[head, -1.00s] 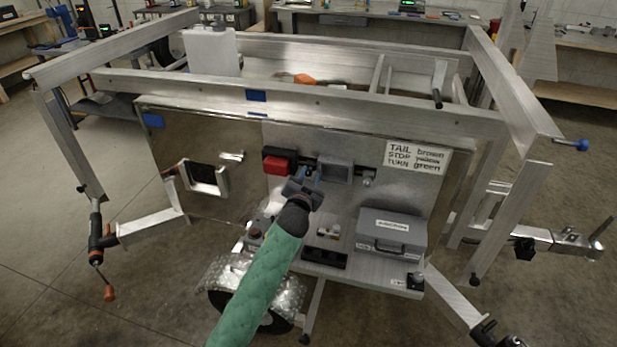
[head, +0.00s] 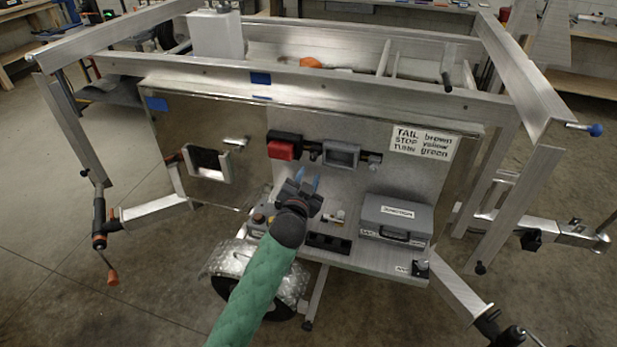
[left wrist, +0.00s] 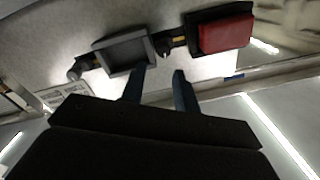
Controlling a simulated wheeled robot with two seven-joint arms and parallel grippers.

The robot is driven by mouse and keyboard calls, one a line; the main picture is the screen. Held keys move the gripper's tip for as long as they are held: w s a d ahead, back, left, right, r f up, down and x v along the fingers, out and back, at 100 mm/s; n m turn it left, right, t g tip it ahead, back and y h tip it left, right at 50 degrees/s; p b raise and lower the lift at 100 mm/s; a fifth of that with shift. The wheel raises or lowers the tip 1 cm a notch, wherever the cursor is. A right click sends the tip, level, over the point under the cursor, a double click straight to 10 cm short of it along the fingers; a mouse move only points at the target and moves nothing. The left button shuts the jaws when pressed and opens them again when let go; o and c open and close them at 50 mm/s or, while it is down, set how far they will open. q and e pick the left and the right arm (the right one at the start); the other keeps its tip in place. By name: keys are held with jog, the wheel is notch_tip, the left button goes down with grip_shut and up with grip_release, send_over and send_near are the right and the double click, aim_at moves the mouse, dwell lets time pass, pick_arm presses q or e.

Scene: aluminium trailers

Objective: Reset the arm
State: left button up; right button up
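My left gripper (head: 306,183) is in front of the upright metal panel (head: 210,115), below the red lamp and the grey square housing. Its two blue fingertips stand apart with nothing seen between them, and they show again in the left wrist view (left wrist: 160,90). The green-sleeved left arm (head: 255,290) reaches up from the bottom of the head view. The red lamp (head: 281,148) and the grey housing (head: 341,155) are on the panel; the wrist view shows the lamp (left wrist: 225,34) and the housing (left wrist: 124,53) beyond the fingers. My right gripper is not in view.
A shelf below the panel holds a grey junction case (head: 395,218) and a black block (head: 328,243). A label (head: 425,142) is on the panel. Aluminium trailer rails (head: 300,75) frame the top and sides. A wheel with a silver fender (head: 232,262) is beneath. Open floor lies at left.

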pick_arm(q)
jog(key=s+a+f+n+g+y, duration=0.4)
jog(key=s+a+f+g, duration=0.3)
jog(key=s+a+g, duration=0.4)
jog(key=s+a+f+n+g, duration=0.1)
jog(key=s+f, duration=0.4)
jog(key=s, duration=0.6)
jog(key=s+a+f+g, duration=0.2)
jog(key=s+f, duration=0.4)
jog(key=s, duration=0.5)
jog(key=s+a+f+n+g, duration=0.1)
jog(key=s+f, duration=0.5)
jog(key=s, duration=0.6)
jog(key=shift+a+n+g, duration=0.3)
jog(key=shift+a+g, duration=0.2)
jog(key=shift+a, duration=0.65)
